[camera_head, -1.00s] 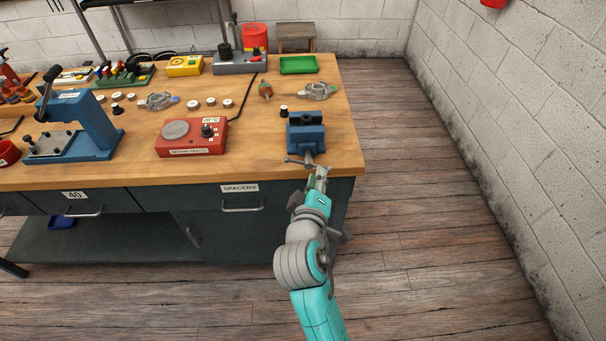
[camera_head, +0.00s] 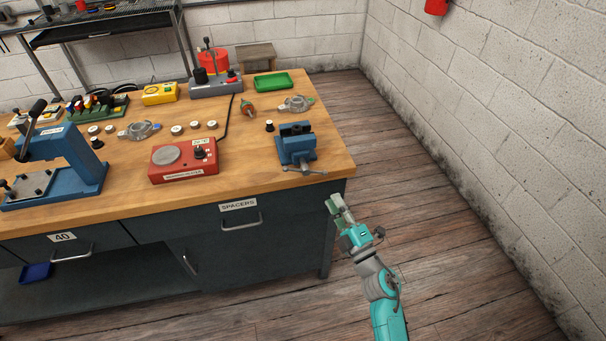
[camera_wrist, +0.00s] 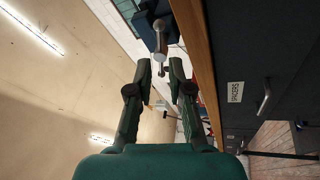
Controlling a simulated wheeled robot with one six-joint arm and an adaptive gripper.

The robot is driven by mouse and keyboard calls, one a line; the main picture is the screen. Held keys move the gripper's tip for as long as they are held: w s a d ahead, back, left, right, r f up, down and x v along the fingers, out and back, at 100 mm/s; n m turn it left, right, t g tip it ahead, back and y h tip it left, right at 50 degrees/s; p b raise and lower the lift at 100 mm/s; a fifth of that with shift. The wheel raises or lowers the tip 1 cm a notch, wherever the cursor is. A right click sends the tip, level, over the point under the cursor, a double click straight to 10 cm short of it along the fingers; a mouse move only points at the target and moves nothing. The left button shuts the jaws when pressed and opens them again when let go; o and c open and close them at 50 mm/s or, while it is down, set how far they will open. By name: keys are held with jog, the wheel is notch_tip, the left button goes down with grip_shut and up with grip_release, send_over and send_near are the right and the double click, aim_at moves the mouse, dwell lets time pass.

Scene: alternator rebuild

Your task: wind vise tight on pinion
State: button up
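The blue vise (camera_head: 297,148) stands at the bench's front right corner, its steel screw and handle bar (camera_head: 304,170) at the front edge. Something dark shows between its jaws; I cannot tell whether it is a pinion. My gripper (camera_head: 336,204) is off the bench's front right corner, apart from the vise. In the wrist view my gripper (camera_wrist: 161,72) is open, its two fingers spread. The vise's handle (camera_wrist: 159,42) shows beyond the fingertips, with a ball end lined up between them. Nothing is visibly held.
The wooden bench top (camera_head: 240,178) ends just left of my gripper. A red hot-plate box (camera_head: 183,162) sits left of the vise. A small black-topped part (camera_head: 269,126) and a red-green rotor (camera_head: 248,108) lie behind. Floor between bench and wall (camera_head: 500,130) is clear.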

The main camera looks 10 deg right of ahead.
aim_at(317, 172)
jog(key=x, duration=1)
jog(key=shift+w+a+r, duration=0.1)
jog(key=shift+w+a, duration=0.05)
jog(key=shift+w, duration=0.15)
grip_shut()
